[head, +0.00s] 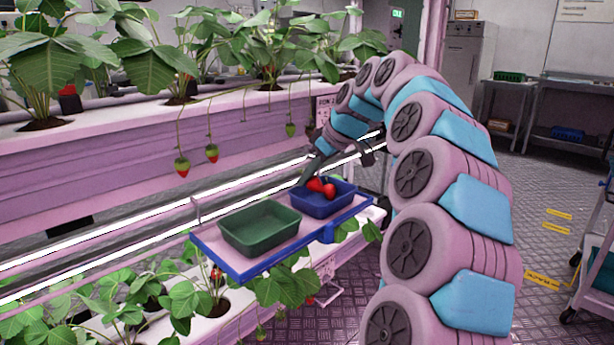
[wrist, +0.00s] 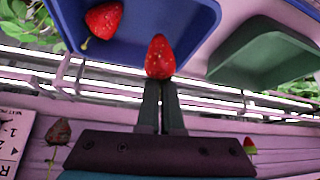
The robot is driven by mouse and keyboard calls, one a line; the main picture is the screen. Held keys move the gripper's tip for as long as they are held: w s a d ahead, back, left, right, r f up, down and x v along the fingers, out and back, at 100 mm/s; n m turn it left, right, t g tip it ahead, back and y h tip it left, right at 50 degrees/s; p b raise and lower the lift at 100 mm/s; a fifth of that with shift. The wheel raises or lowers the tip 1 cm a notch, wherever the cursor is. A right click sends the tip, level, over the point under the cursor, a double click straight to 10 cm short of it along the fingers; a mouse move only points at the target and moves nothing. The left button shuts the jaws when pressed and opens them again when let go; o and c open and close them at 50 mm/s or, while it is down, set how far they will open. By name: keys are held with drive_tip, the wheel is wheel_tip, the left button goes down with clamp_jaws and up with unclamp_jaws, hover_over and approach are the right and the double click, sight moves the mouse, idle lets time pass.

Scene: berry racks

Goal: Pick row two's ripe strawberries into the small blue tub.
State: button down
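The small blue tub (head: 322,206) sits at the far right end of a blue-edged tray; it also fills the top of the wrist view (wrist: 190,22). One red strawberry (wrist: 103,18) lies in it. My gripper (head: 306,184) reaches down over the tub. Its fingers (wrist: 162,82) are close together with a second red strawberry (wrist: 160,57) at their tips, over the tub's edge in the wrist view. On row two hang two red-and-green strawberries, one left (head: 182,166) and one beside it (head: 211,153), a green one (head: 290,129), and a dark, dull one (wrist: 58,132).
A green tub (head: 262,228), seemingly empty, stands beside the blue one on the tray (head: 222,262). Planted shelves run above and below. A row sign (head: 325,106) is at the shelf end. A cart (head: 590,250) stands at right; the floor between is open.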

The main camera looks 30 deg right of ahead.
drive_tip(key=shift+c, duration=1)
unclamp_jaws()
idle(0.4)
drive_tip(key=shift+r+p, duration=1.25)
drive_tip(key=shift+r, duration=2.35)
drive_tip(key=shift+f, duration=0.1)
